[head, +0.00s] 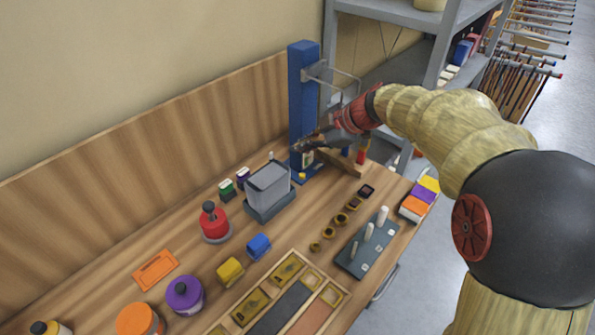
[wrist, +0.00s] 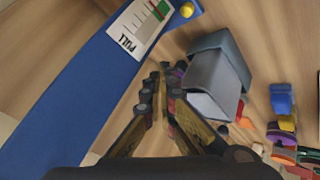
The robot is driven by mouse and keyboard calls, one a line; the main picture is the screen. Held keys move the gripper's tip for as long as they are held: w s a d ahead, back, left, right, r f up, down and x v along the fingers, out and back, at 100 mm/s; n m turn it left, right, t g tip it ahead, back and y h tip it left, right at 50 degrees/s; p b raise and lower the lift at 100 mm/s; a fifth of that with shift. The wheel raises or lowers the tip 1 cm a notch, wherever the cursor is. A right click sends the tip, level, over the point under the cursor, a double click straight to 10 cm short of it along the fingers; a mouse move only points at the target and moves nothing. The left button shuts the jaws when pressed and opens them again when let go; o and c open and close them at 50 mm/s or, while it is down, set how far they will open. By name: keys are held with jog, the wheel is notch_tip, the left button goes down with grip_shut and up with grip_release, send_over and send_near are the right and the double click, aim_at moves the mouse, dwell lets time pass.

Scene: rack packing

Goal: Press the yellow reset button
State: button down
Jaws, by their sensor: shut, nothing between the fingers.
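The yellow reset button (wrist: 187,10) is a small round knob on the blue base plate, at the top edge of the wrist view, just past a white label marked PULL (wrist: 129,27). In the head view the button (head: 303,175) is a tiny yellow spot at the foot of the blue post (head: 303,85). My gripper (head: 299,148) is in front of the post, above the base, and looks apart from the button. In the wrist view my gripper (wrist: 162,72) is shut and empty, its tips pointing toward the table, below and left of the button.
A grey bin (head: 268,187) stands left of the post's foot. The table's front middle holds small parts and trays.

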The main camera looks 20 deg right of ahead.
jog(key=shift+w+d+r, duration=0.3)
jog(key=shift+w+r, duration=0.25)
jog(key=shift+r, duration=0.05)
jog(key=b, duration=0.2)
send_over(302, 176)
notch_tip(302, 176, down, 8)
jog(key=shift+a+f, duration=0.1)
jog(key=shift+f, duration=0.15)
jog(key=shift+f+b, duration=0.5)
jog(key=shift+b, duration=0.15)
jog(key=shift+s+f, duration=0.1)
jog(key=shift+f, duration=0.05)
dwell(0.8)
jog(key=shift+f, duration=0.25)
